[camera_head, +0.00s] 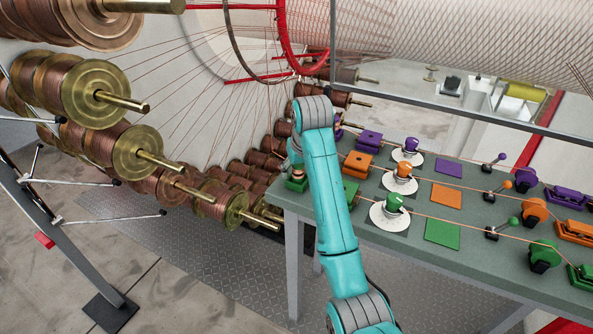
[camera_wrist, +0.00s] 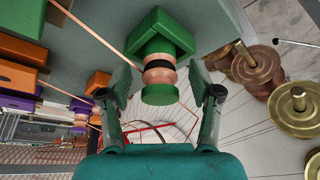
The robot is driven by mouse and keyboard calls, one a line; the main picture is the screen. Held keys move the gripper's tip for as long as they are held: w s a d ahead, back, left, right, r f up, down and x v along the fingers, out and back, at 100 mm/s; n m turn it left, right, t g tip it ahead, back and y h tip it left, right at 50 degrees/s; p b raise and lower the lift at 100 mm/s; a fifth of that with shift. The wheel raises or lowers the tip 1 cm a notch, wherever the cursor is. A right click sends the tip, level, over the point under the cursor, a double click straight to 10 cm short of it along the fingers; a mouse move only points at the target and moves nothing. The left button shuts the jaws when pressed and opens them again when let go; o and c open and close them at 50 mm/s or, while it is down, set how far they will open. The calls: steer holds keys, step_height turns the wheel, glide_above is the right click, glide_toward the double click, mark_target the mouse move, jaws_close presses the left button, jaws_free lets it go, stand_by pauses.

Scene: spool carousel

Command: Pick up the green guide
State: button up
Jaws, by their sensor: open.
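The green guide (camera_wrist: 160,38) shows large in the wrist view, with a square green base, a copper-coloured roller with a black band, and a round green end cap. In the head view its green base (camera_head: 296,185) stands at the near left corner of the table, partly hidden by my arm. My gripper (camera_wrist: 161,82) is open, with one finger on each side of the guide's roller and cap. Gaps show between the fingers and the roller. In the head view, my arm hides most of the gripper.
The grey-green table (camera_head: 340,235) carries green, orange and purple rows of parts with threads running along them. A copper thread (camera_wrist: 88,28) leads to the guide. Large copper spools (camera_head: 215,205) fill the left side, near the table's end. Orange parts (camera_wrist: 22,48) lie beyond the green row.

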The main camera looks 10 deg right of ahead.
jaws_close()
stand_by(0.3)
